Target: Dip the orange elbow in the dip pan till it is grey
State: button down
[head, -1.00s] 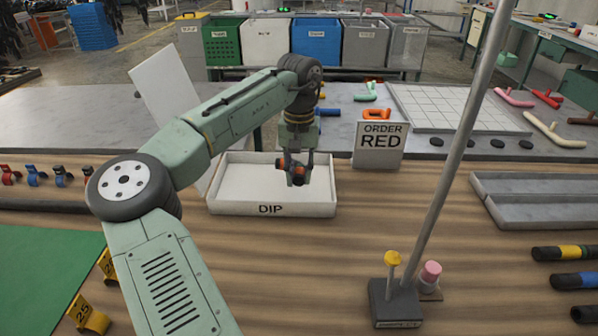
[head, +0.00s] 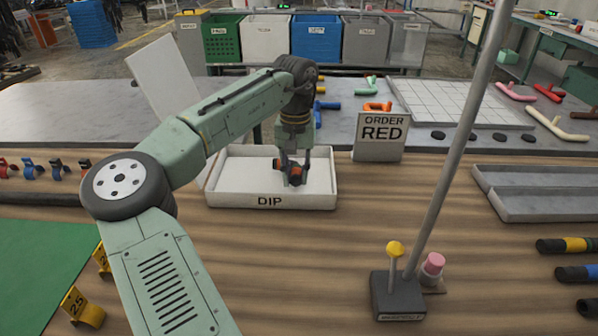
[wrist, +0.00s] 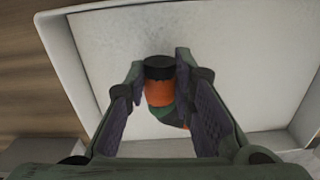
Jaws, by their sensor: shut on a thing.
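The dip pan (head: 231,190) is a shallow white tray marked DIP on the table, and its pale inside fills much of the wrist view (wrist: 235,40). My gripper (head: 293,172) is over the right part of the pan, pointing down. It is shut on the orange elbow (wrist: 159,93), which sits between the two fingers in the wrist view. The elbow has a black end, and a dark greenish part shows below the orange. In the head view it is small and partly hidden by the fingers. I cannot tell whether it touches the pan floor.
An ORDER RED sign (head: 381,135) stands right of the pan. A slanted metal pole (head: 452,150) rises from a dark base (head: 398,298) at the front right. A white panel (head: 166,95) leans behind my arm. A grey tray (head: 540,195) lies at right.

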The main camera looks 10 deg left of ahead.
jog(key=shift+s+a+p, duration=0.3)
jog(key=shift+a+p, duration=0.3)
jog(key=shift+a, duration=0.9)
jog(key=shift+s+a+p, duration=0.3)
jog(key=shift+a+p, duration=0.25)
jog(key=shift+a, duration=0.95)
jog(key=shift+s+a+p, duration=0.3)
jog(key=shift+a+p, duration=0.3)
jog(key=shift+a, duration=0.9)
jog(key=shift+d, duration=0.1)
jog(key=shift+w+d+p, duration=0.35)
jog(key=shift+d+p, duration=0.15)
jog(key=shift+d, duration=1.1)
jog(key=shift+w+d+p, duration=0.3)
jog(key=shift+d+p, duration=0.2)
jog(key=shift+d, duration=1.1)
jog(key=shift+w+d+p, duration=0.35)
jog(key=shift+d+p, duration=0.15)
jog(key=shift+d, duration=1.1)
jog(key=shift+s+a+p, duration=0.1)
jog(key=shift+s+a, duration=0.25)
jog(key=shift+a, duration=1.3)
jog(key=shift+s+a+p, duration=0.1)
jog(key=shift+s+a, duration=0.2)
jog(key=shift+a, duration=1.35)
jog(key=shift+s+a+p, duration=0.1)
jog(key=shift+s+a, duration=0.25)
jog(key=shift+a, duration=1.3)
jog(key=shift+d, duration=0.1)
